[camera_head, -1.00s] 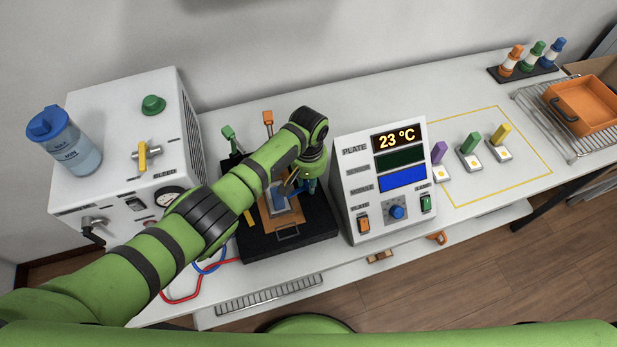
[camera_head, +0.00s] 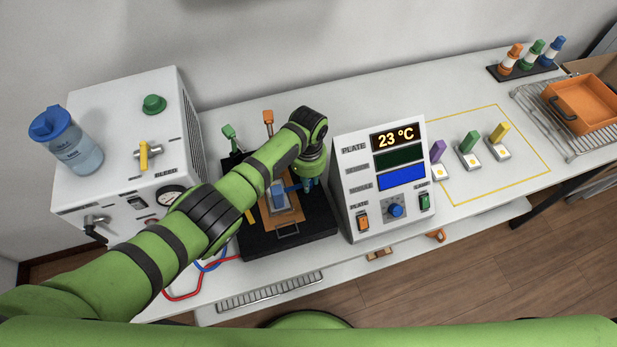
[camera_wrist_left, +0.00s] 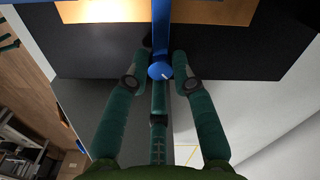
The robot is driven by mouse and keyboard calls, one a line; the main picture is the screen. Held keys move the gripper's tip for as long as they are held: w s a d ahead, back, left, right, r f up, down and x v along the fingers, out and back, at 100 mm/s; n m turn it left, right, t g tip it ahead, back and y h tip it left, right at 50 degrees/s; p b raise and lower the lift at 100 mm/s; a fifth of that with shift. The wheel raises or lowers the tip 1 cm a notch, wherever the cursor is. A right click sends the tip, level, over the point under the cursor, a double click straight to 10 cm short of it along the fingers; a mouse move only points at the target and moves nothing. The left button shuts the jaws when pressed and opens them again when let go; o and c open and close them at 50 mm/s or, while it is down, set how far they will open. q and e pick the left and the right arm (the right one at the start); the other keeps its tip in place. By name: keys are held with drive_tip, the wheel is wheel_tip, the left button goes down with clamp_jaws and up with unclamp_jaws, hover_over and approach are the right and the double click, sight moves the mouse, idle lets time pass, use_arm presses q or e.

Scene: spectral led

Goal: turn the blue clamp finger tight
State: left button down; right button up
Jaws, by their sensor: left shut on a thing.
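The blue clamp (camera_head: 291,188) sits over an orange-framed plate (camera_head: 284,230) on a black base (camera_head: 318,226). In the left wrist view the blue clamp (camera_wrist_left: 160,27) shows as a crossbar and stem with a round blue knob end between my fingers. My left gripper (camera_wrist_left: 158,62) is shut on the blue clamp, one finger on each side. In the head view my left gripper (camera_head: 309,184) comes down beside the clamp, and my wrist hides part of it. My right gripper is not in view.
A panel box (camera_head: 372,200) reading 23 °C stands close right of the black base. A white machine (camera_head: 115,105) with a blue-lidded bottle (camera_head: 75,150) stands left. Green (camera_head: 229,133) and orange (camera_head: 268,118) clamp handles stand behind my arm. Red and blue hoses lie at front left.

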use_arm(q)
drive_tip(key=shift+s+a+f, duration=0.15)
drive_tip(key=shift+s+f, duration=0.1)
drive_tip(key=shift+s, duration=0.05)
drive_tip(key=c, duration=1.1)
unclamp_jaws()
drive_tip(key=shift+o, duration=0.2)
drive_tip(key=shift+r, duration=0.15)
drive_tip(key=shift+w+r, duration=0.15)
drive_tip(key=shift+r, duration=0.25)
wheel_tip(320, 180, up, 11)
drive_tip(key=shift+r, duration=0.15)
